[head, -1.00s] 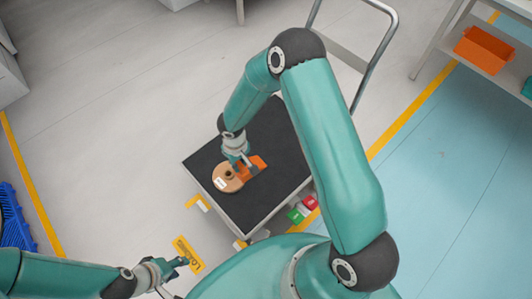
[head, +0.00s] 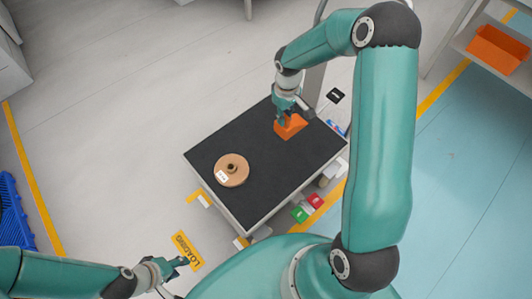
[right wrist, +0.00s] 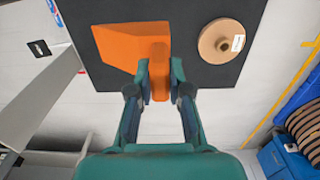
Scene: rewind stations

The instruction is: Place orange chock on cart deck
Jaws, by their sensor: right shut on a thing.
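The orange chock (head: 290,126) is at the far right part of the black cart deck (head: 262,203). It also shows in the right wrist view (right wrist: 128,45), over the dark deck (right wrist: 225,76). My right gripper (head: 282,120) is shut on the chock's narrow part, with one finger on each side in the right wrist view (right wrist: 160,72). I cannot tell whether the chock touches the deck or is held just above it. My left gripper (head: 183,262) is away from the cart, low near the yellow loading sign; its jaws are too small to read.
A tan spool (head: 231,170) with a white label lies on the deck, left of the chock and apart from it. The deck's middle and near right are clear. The cart's handle (head: 316,82) rises at the far end. A yellow loading sign (head: 187,250) is on the floor.

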